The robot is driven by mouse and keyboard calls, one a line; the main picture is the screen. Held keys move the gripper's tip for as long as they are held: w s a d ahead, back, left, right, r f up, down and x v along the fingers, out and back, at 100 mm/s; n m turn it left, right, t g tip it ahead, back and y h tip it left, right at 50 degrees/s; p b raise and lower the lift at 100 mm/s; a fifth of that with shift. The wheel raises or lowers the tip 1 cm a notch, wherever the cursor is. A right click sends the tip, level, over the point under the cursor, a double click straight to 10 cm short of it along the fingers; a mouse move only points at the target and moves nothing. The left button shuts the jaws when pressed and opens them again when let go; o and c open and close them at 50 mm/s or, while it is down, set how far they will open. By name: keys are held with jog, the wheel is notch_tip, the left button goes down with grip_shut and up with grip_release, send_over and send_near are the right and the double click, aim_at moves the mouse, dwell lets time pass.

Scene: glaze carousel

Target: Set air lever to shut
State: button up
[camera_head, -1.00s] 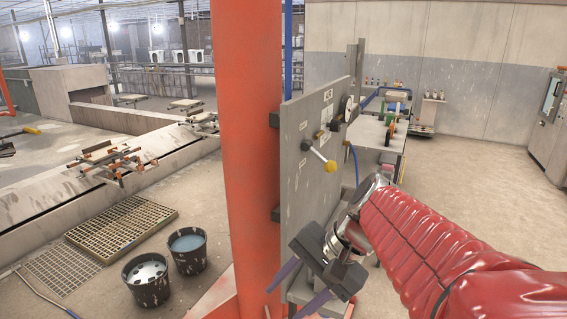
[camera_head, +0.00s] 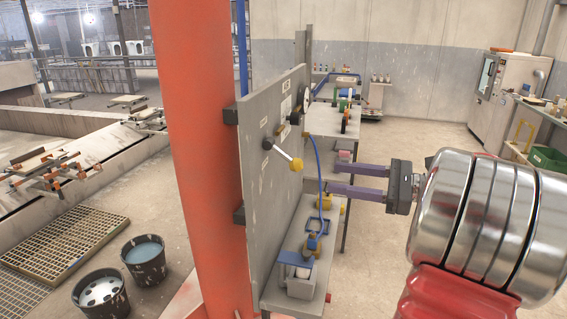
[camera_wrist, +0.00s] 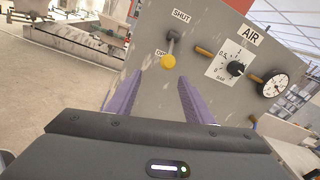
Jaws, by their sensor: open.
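The air lever (camera_head: 282,153) is a short metal rod with a yellow knob on a grey panel (camera_head: 270,208). In the wrist view, the lever (camera_wrist: 171,47) hangs down from its dark pivot, with the yellow knob beside the partly covered OPEN label (camera_wrist: 160,53). The SHUT label (camera_wrist: 181,16) is above the pivot. My gripper (camera_head: 328,177) is open and empty, its purple fingers pointing at the panel, to the right of the knob and apart from it. In the wrist view my gripper (camera_wrist: 160,77) has its fingertips below the knob, one to each side.
An AIR dial (camera_wrist: 236,69) and a round gauge (camera_wrist: 273,84) are right of the lever in the wrist view. A red column (camera_head: 195,150) stands left of the panel. A low bench (camera_head: 285,285) with a blue hose is under my gripper. Two buckets (camera_head: 145,262) stand at lower left.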

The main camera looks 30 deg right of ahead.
aim_at(296, 162)
jog(key=shift+s+d+r+m+t, duration=0.1)
jog(key=shift+d+r+m+t, duration=0.1)
jog(key=shift+d, duration=0.3)
jog(key=shift+s+d+r+m+t, duration=0.1)
jog(key=shift+d+t, duration=0.1)
jog(key=shift+d, duration=0.25)
jog(key=x, duration=1.4)
jog(key=shift+f, duration=0.2)
jog(key=shift+d, duration=0.1)
grip_shut()
